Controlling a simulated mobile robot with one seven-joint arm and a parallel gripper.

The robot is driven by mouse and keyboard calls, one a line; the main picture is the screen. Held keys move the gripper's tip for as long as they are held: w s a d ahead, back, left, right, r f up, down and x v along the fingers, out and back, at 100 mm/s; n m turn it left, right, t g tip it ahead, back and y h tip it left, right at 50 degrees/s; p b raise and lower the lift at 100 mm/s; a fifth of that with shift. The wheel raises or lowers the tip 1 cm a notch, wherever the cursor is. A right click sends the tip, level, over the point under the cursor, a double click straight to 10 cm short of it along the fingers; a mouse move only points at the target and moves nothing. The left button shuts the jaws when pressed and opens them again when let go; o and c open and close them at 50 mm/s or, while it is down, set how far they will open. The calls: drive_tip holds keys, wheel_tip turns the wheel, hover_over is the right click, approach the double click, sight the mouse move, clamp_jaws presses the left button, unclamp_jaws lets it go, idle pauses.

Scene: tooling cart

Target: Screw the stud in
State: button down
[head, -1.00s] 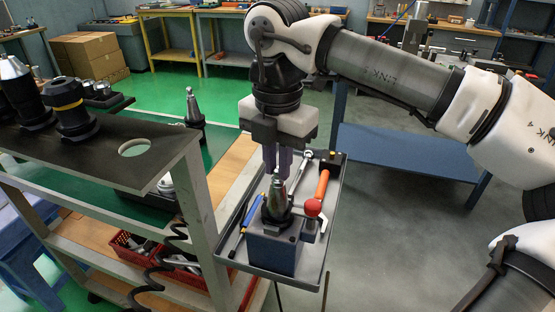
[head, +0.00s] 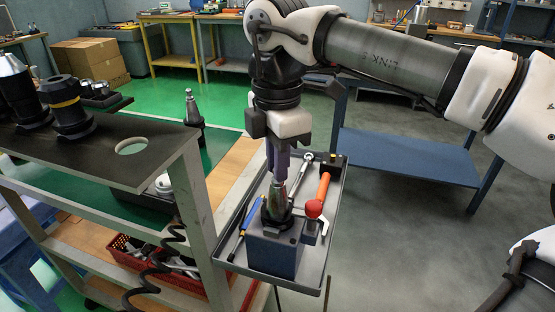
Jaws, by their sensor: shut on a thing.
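A metal tool holder (head: 276,207) with a tapered top stands upright in a dark blue fixture block (head: 274,250) in the head view. My gripper (head: 279,178) points straight down over the top of the holder. Its fingers are shut on the stud at the holder's tip. The fingers hide most of the stud, so I cannot tell how deep it sits.
The fixture stands on a grey tray (head: 226,262). A red-knobbed lever (head: 313,209), an orange-handled tool (head: 323,187), a wrench and a blue tool (head: 240,240) are close around it. A cart shelf (head: 100,150) with tool holders stands at left.

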drive_tip(key=m, duration=0.6)
drive_tip(key=c, duration=1.3)
unclamp_jaws()
drive_tip(key=shift+c, duration=0.2)
drive_tip(key=n+p, duration=0.1)
drive_tip(key=n, duration=0.4)
drive_tip(key=shift+n, duration=0.3)
drive_tip(key=n, duration=0.6)
drive_tip(key=shift+p, duration=0.35)
